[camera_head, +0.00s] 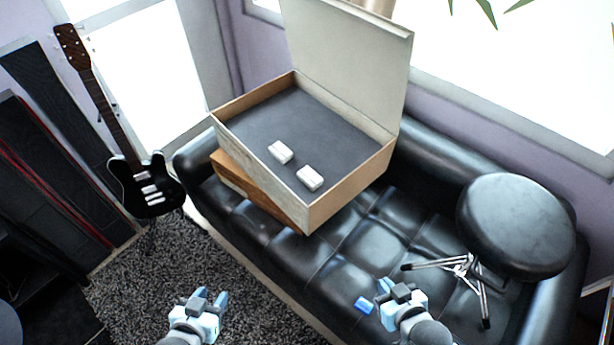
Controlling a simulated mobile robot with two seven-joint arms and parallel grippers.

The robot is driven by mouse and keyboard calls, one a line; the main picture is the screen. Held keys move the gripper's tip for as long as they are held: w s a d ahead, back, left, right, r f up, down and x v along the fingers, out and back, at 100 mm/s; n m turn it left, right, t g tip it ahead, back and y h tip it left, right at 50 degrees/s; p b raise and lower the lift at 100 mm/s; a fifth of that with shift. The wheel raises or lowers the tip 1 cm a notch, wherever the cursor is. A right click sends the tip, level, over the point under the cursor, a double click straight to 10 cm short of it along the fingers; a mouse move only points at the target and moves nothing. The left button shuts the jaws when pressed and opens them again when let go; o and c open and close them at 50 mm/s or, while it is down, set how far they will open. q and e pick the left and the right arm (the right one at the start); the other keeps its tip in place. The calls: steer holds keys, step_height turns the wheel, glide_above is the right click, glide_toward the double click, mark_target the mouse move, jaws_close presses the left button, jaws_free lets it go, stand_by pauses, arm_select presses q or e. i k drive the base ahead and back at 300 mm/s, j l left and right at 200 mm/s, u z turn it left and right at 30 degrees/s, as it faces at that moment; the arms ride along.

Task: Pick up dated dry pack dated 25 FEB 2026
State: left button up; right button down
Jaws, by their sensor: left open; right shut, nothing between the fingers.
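Two small white packs lie inside an open box (345,195) on the sofa. One pack (281,152) is nearer the middle of the box's dark floor. The other pack (310,178) lies to its right and closer to the front wall. Any dates on them are too small to read. My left gripper (211,296) is open and empty above the rug, below and left of the box in the picture. My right gripper (376,296) is shut and empty above the sofa seat, below and right of the box. Both grippers are apart from the packs.
The box's lid (350,60) stands up at the back. The box rests on a brown case (245,188) on the black tufted sofa (345,260). A black guitar (150,190) stands at left by the grey rug (150,285).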

mark_target(283, 155)
steer(key=i+j+z, duration=0.15)
steer(key=j, duration=0.15)
steer(key=i+j+z, duration=0.15)
steer(key=j, duration=0.2)
steer(key=i+j+z, duration=0.15)
steer(key=j, duration=0.15)
steer(key=z, duration=1.25)
